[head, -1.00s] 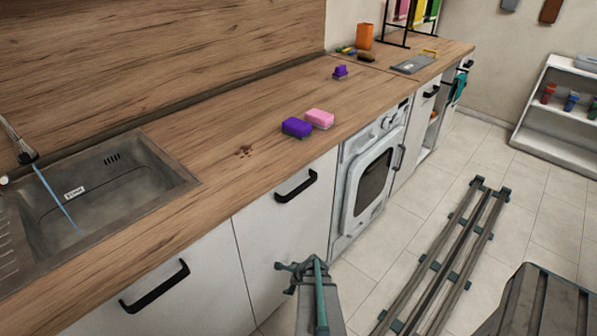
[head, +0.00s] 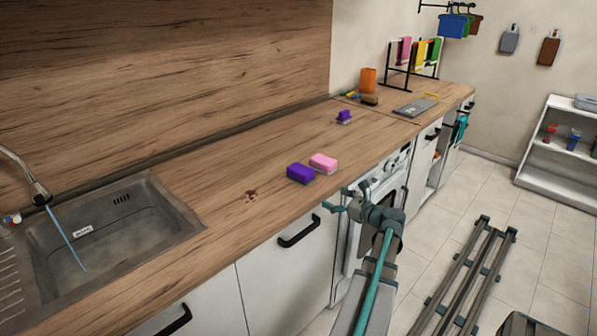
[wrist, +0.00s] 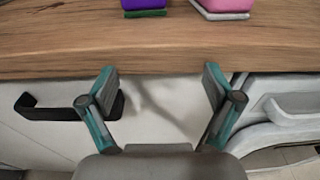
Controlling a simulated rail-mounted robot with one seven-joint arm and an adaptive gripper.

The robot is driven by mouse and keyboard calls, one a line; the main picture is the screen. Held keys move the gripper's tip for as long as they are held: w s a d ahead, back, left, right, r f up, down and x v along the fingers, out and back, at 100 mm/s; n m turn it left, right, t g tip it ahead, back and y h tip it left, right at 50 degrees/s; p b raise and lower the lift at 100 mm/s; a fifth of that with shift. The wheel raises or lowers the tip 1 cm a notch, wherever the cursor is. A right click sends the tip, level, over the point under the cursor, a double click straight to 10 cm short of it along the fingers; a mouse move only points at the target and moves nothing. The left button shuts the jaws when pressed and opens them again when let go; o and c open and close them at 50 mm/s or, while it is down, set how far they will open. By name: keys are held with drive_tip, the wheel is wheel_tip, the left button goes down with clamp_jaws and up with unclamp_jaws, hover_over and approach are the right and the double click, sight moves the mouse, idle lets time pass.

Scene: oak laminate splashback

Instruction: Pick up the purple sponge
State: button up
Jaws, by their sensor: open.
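The purple sponge (head: 300,173) lies on the wooden counter near its front edge, with the pink sponge (head: 323,163) close beside it on the right. In the wrist view the purple sponge (wrist: 143,5) is cut off by the top edge and shows a dark green underside. My gripper (head: 339,200) is open and empty in front of the counter's front edge, short of the sponges. In the wrist view its two fingers (wrist: 159,72) stand wide apart, with the counter edge and a white cabinet front beyond them.
The counter (head: 225,190) has a sink (head: 120,225) at left and a dark stain (head: 251,195). A smaller purple object (head: 344,116) stands farther back. Black handles (head: 299,231) stick out from the cabinet fronts. A white front-loading appliance (head: 385,185) is below the counter.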

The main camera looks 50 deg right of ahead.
drive_tip(key=t+y, duration=0.1)
approach(311, 173)
drive_tip(key=shift+n, duration=0.4)
drive_tip(key=w+p, duration=0.1)
drive_tip(key=w, duration=0.4)
drive_tip(key=w+p, duration=0.1)
drive_tip(key=w, duration=0.4)
drive_tip(key=shift+w+d+f, duration=0.1)
drive_tip(key=shift+w+d, duration=0.1)
drive_tip(key=c, duration=1)
